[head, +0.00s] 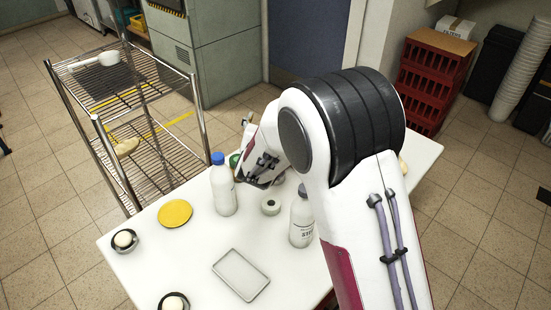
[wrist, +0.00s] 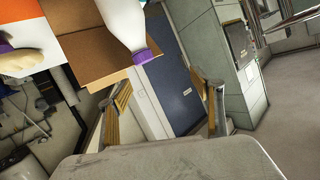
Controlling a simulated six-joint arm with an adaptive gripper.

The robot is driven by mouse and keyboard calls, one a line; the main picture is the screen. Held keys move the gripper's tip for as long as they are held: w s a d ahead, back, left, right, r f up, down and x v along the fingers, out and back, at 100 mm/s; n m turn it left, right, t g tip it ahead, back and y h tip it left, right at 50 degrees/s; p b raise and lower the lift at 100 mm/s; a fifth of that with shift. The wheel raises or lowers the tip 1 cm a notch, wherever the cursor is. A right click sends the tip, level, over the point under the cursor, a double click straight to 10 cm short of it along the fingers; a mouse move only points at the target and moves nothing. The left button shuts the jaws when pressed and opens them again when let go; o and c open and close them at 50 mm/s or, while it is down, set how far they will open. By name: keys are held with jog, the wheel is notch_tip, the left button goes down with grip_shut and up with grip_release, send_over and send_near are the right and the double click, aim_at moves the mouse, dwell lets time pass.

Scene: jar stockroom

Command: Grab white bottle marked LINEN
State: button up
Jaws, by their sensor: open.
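A white bottle with a purple cap (wrist: 125,25) shows upside down at the top of the wrist view, over a brown surface. No label on it is readable there. In the head view a white bottle with a blue cap (head: 223,190) stands upright on the white table (head: 150,262), with no readable marking. Another white bottle with a grey cap (head: 302,222) stands to its right, with dark lettering I cannot read surely. No LINEN marking can be read. My gripper (wrist: 165,90) is open, with nothing between its fingers. In the head view my arm hides much of it.
The table also holds a yellow disc (head: 175,213), a shallow tray (head: 240,274), a small round grey-green item (head: 270,205) and dark bowls (head: 124,241) with pale round things. A wire shelf cart (head: 140,150) stands at the left. Red crates (head: 433,75) stand behind.

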notch_tip(320, 180, down, 14)
jog(key=s+m+t+h, duration=0.1)
jog(key=s+t+h, duration=0.1)
jog(key=h, duration=0.4)
jog(key=shift+s, duration=0.35)
jog(key=shift+w+a+f, duration=0.1)
jog(key=shift+x, duration=1.25)
jog(key=shift+a+x, duration=0.2)
jog(key=shift+x, duration=1.1)
jog(key=shift+a+x, duration=0.15)
jog(key=shift+x, duration=1.15)
